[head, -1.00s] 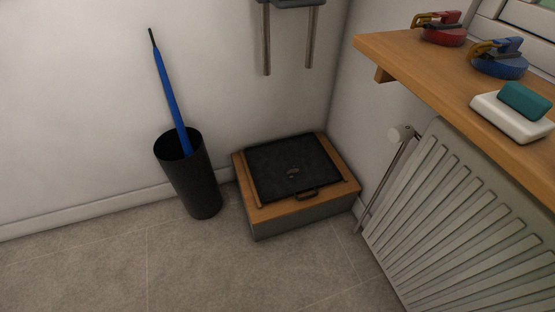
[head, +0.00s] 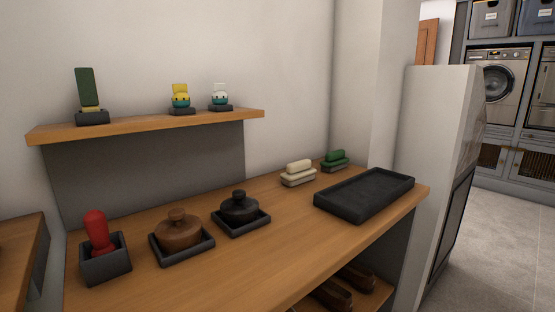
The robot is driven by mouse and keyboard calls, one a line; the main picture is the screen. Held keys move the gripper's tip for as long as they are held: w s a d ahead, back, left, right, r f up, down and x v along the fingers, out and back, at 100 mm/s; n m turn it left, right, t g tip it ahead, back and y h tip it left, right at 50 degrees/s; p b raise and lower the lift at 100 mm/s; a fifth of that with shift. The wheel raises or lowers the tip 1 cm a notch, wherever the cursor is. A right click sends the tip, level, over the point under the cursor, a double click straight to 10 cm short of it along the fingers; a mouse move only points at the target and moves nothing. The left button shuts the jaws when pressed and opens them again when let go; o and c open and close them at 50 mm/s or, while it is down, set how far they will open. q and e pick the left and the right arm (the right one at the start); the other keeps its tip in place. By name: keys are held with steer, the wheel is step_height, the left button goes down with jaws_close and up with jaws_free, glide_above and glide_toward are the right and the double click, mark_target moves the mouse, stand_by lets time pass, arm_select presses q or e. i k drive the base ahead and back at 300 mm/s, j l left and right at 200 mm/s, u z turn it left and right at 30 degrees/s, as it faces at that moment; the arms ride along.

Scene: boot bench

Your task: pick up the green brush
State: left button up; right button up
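A small green brush (head: 335,160) with a dark green top lies on the wooden bench top at the back, near the wall corner. A cream brush (head: 298,173) of similar shape lies just to its left, apart from it. A black tray (head: 365,193) stands in front and to the right of the green brush. Neither of my grippers shows in the head view.
On the wooden bench (head: 270,262) stand a red-handled item in a dark box (head: 105,262), a brown lidded pot (head: 178,230) and a black lidded pot (head: 240,207). A wall shelf (head: 150,125) holds a tall green block and two small figures. Floor is free at the right.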

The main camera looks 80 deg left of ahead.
mark_target(335, 161)
steer(key=u, duration=2.3)
steer(key=i+l+u, duration=0.15)
steer(key=l+u, duration=0.15)
steer(key=l, duration=0.2)
steer(key=i+l+u, duration=0.1)
steer(key=l+u, duration=0.2)
steer(key=l, duration=0.25)
steer(key=l+u, duration=0.25)
steer(key=l, duration=0.3)
steer(key=l+u, duration=0.3)
steer(key=l, duration=0.25)
steer(key=l+u, duration=0.3)
steer(key=l, duration=0.3)
steer(key=k+l+u, duration=0.15)
steer(key=l+u, duration=0.15)
steer(key=l, duration=0.2)
steer(key=k+l+u, duration=0.15)
steer(key=l+u, duration=0.15)
steer(key=l, duration=0.25)
steer(key=k+l+u, duration=0.25)
steer(key=l, duration=0.2)
